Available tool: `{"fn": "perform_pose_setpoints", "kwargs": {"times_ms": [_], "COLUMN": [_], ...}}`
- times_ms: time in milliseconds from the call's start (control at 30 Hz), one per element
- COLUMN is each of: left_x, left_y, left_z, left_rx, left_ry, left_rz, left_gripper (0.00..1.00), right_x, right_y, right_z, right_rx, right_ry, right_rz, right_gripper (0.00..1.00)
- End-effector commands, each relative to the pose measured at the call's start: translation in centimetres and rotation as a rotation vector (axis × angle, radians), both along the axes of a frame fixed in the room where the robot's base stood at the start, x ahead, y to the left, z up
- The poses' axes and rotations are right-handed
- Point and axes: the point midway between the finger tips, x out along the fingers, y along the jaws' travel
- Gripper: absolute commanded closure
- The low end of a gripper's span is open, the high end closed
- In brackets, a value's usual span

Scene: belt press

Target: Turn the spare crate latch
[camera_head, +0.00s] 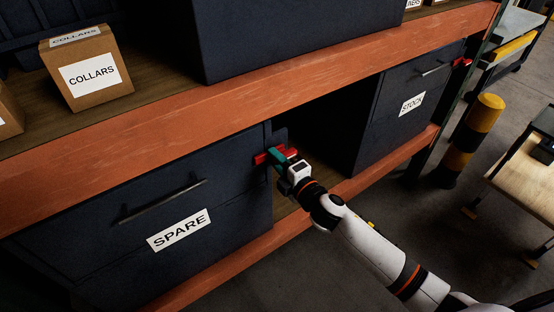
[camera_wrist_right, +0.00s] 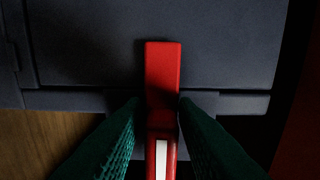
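The dark blue spare crate (camera_head: 90,215) sits on the lower shelf at the left, with a SPARE label (camera_head: 178,230) and a bar handle (camera_head: 160,201). Its red latch (camera_head: 261,158) is at the crate's upper right front edge and lies roughly level across it. My right gripper (camera_head: 277,156) is at the latch, its green fingers across the middle of the bar. In the right wrist view the red latch (camera_wrist_right: 163,70) runs between the two fingers (camera_wrist_right: 162,115), which sit close against both sides. My left gripper is not in view.
An orange shelf beam (camera_head: 190,100) runs just above the crate. A stock crate (camera_head: 385,115) with its own red latch (camera_head: 462,62) stands to the right, past an open gap. A COLLARS box (camera_head: 88,72) sits on the upper shelf. A yellow-black post (camera_head: 470,135) stands at right.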

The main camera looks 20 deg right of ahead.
Motion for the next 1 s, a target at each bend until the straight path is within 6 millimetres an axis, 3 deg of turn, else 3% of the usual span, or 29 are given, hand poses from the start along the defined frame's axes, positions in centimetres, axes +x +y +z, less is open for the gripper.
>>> {"fn": "perform_pose_setpoints", "kwargs": {"times_ms": [333,467,800,1000], "left_x": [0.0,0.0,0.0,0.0], "left_y": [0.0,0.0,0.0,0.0], "left_z": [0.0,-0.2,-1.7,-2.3], "left_rx": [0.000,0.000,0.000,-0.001], "left_ry": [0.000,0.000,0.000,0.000], "left_rz": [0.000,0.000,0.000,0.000], "left_gripper": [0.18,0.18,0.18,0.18], "right_x": [-0.1,-1.0,-7.6,-10.4], "right_y": [0.0,-0.4,-2.7,-3.8], "right_z": [0.0,-0.2,-0.4,-0.3], "right_rx": [0.003,0.002,0.001,0.001], "right_ry": [0.001,0.002,0.005,0.005], "right_rz": [0.000,0.000,0.001,0.000], "right_gripper": [0.62,0.62,0.62,0.62]}}
